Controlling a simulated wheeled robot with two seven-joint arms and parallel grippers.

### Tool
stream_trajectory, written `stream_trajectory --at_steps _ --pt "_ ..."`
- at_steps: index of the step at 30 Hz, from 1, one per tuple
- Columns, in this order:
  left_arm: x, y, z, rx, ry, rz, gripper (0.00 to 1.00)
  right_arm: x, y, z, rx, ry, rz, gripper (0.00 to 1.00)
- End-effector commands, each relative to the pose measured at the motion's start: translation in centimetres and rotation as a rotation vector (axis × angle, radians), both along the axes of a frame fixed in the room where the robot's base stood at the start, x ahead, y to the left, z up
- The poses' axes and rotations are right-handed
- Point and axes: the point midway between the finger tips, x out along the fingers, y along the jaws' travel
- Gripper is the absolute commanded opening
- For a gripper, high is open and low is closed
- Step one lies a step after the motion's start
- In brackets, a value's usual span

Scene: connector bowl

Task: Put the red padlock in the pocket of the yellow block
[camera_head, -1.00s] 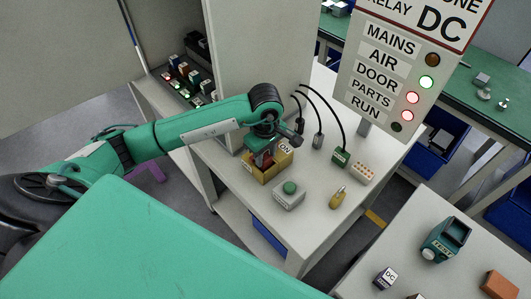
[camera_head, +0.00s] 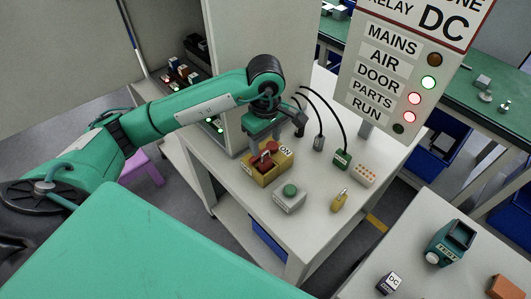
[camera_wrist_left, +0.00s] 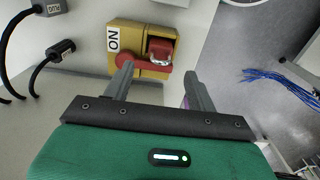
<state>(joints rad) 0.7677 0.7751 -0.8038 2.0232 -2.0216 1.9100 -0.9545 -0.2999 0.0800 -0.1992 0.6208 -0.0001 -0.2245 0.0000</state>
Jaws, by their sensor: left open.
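The yellow block (camera_head: 258,176) stands on the white bench, with a white ON label and a round red knob (camera_head: 272,146) on it. In the left wrist view the yellow block (camera_wrist_left: 140,32) shows from above. The red padlock (camera_head: 261,161) sits at the block's end away from the ON label, its metal shackle showing. In the left wrist view the padlock (camera_wrist_left: 160,46) appears set in a recess there; how deep it sits I cannot tell.
A grey box with a green button (camera_head: 289,196) and a yellow tagged piece (camera_head: 339,200) stand in front of the block. A cabinet wall (camera_head: 262,40) rises behind.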

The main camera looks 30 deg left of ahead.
Motion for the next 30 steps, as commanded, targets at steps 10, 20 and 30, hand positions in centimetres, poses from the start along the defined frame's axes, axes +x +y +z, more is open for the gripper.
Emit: stream_trajectory --at_steps 10,20,30 --pt "0.0 0.0 4.5 -0.001 -0.002 0.001 0.58 2.3 0.2 -0.3 0.002 -0.021 -0.002 0.36" --pt "0.0 0.0 5.1 -0.001 0.000 0.000 0.58 2.0 0.1 -0.3 0.001 -0.017 -0.002 0.36" --pt "0.0 0.0 5.1 -0.001 0.000 0.000 0.58 1.6 0.1 -0.4 0.001 -0.013 -0.002 0.36"
